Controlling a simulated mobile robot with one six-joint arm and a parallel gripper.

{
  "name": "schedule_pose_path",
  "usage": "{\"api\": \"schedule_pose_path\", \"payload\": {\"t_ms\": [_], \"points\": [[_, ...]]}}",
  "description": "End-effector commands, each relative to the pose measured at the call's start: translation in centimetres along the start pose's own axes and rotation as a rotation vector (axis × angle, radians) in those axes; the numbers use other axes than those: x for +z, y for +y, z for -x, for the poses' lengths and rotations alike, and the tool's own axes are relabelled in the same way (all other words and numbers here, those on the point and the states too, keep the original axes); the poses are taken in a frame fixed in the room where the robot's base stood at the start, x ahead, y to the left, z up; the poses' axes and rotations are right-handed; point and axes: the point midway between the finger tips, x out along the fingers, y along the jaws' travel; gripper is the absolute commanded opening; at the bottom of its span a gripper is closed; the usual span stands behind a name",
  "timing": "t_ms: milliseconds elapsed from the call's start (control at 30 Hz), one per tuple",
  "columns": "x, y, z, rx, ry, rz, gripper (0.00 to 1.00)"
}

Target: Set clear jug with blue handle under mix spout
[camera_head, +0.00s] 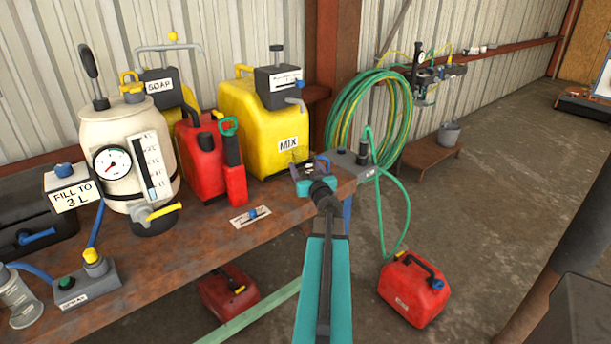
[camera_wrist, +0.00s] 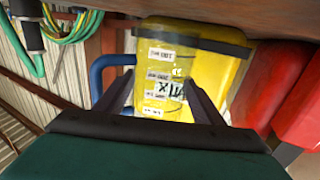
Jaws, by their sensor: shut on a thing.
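My gripper (camera_head: 308,178) is shut on the clear jug (camera_wrist: 190,60), with one dark finger on each side of it in the wrist view (camera_wrist: 162,95). In the head view the blue handle (camera_head: 323,163) shows just past my gripper, which hides much of the jug. The jug is in front of the yellow MIX tank (camera_head: 240,115). The mix spout (camera_head: 296,102) is on the tank's dark box, higher in the picture than the jug. I cannot tell whether the jug touches the bench.
The rusty bench (camera_head: 190,245) also holds a red can (camera_head: 198,150), a cream pressure tank (camera_head: 125,140) and the SOAP tank (camera_head: 160,85). A grey box (camera_head: 350,165) and coiled green hose (camera_head: 345,110) are right of the jug. A red can (camera_head: 412,290) stands on the floor.

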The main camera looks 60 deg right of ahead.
Motion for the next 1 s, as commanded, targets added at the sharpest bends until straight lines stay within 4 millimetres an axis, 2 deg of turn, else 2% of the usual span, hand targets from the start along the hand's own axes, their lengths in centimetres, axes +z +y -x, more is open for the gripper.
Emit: {"api": "schedule_pose_path", "payload": {"t_ms": [33, 200, 867, 900, 967, 1000], "points": [[0.7, 0.0, 0.0, 0.0, 0.001, 0.0, 0.38], [1.5, 0.0, 0.0, 0.0, 0.0, 0.0, 0.38], [2.0, 0.7, 0.1, 0.007, 0.0, 0.0, 0.38], [1.9, 0.7, 0.1, 0.007, 0.0, 0.0, 0.69], [1.9, 0.7, 0.1, 0.007, 0.0, 0.0, 0.79], [1.9, 0.7, 0.1, 0.007, 0.0, 0.0, 0.81]]}}
